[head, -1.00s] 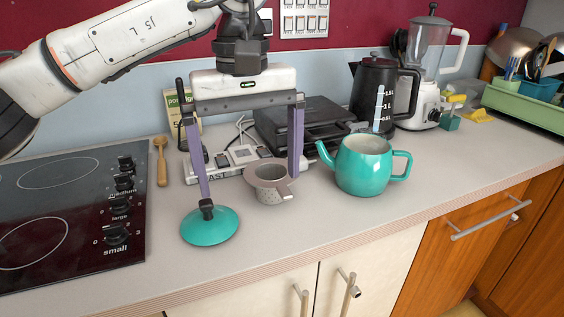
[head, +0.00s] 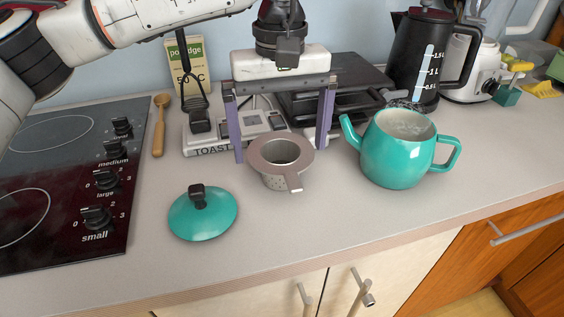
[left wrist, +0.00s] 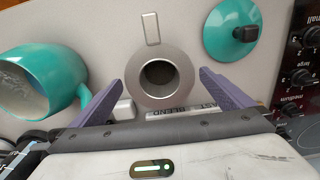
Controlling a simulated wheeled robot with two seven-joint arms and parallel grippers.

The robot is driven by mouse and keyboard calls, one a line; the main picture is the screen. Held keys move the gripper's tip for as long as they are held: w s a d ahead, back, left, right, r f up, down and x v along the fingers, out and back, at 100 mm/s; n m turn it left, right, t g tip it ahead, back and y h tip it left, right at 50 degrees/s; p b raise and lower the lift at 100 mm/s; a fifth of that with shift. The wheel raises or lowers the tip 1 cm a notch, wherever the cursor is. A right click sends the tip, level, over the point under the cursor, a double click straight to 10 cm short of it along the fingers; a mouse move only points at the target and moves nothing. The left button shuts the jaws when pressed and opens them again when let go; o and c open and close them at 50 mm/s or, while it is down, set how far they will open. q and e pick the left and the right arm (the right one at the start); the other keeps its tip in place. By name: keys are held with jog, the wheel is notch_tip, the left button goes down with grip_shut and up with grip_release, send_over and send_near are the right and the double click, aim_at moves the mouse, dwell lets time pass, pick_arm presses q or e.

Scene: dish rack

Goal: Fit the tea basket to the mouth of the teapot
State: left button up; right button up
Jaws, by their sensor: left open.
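The tea basket (head: 279,160) is a grey perforated cup with a wide rim and a flat handle, upright on the counter. The teal teapot (head: 396,150) stands to its right with its mouth open and uncovered. The teal lid (head: 203,214) with a black knob lies on the counter at the front left. My left gripper (head: 280,152) is open and empty, its purple fingers apart on both sides of the basket and slightly behind it. In the left wrist view the basket (left wrist: 160,92) lies between the fingers (left wrist: 158,88), apart from both. My right gripper is not in view.
A black kettle (head: 412,60) is behind the teapot. A wooden spoon (head: 159,125) and the hob (head: 70,180) are at left. The front counter is clear.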

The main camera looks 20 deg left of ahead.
aim_at(280, 152)
pick_arm(q)
jog(key=shift+w+f, duration=0.1)
jog(key=shift+f, duration=1.4)
jog(key=c, duration=1)
